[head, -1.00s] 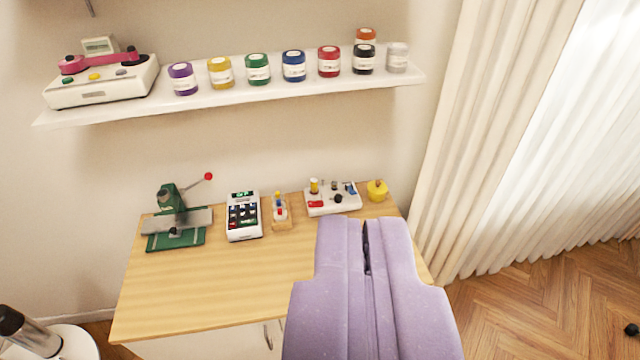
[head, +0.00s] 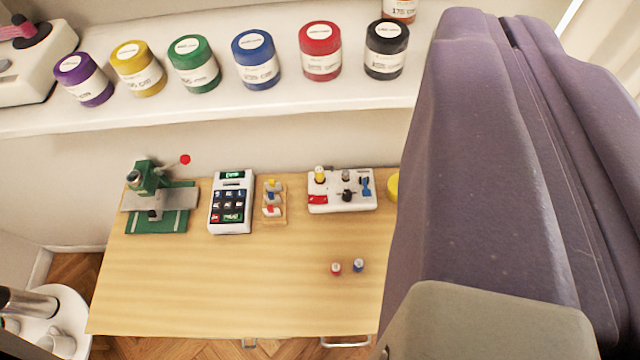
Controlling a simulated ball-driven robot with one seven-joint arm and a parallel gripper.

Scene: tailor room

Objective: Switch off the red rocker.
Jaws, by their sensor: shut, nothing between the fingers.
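The red rocker (head: 318,199) sits at the front left of a white control box (head: 357,204) at the back of the wooden table. It is too small for me to tell which way it is tipped. The box also carries a yellow-topped knob, a black knob and a blue part. My gripper (head: 503,22) is large and purple in the right of the view, close to the camera. Its fingers are shut together and empty. It appears to the right of the box, apart from the rocker in the picture, and hides the table's right end.
A green press (head: 158,205), a white keypad device (head: 231,222) and a small wooden rack (head: 274,215) stand left of the box. Two small jars (head: 336,268) stand in front. A shelf (head: 300,113) with several jars hangs above. The table's front left (head: 200,290) is clear.

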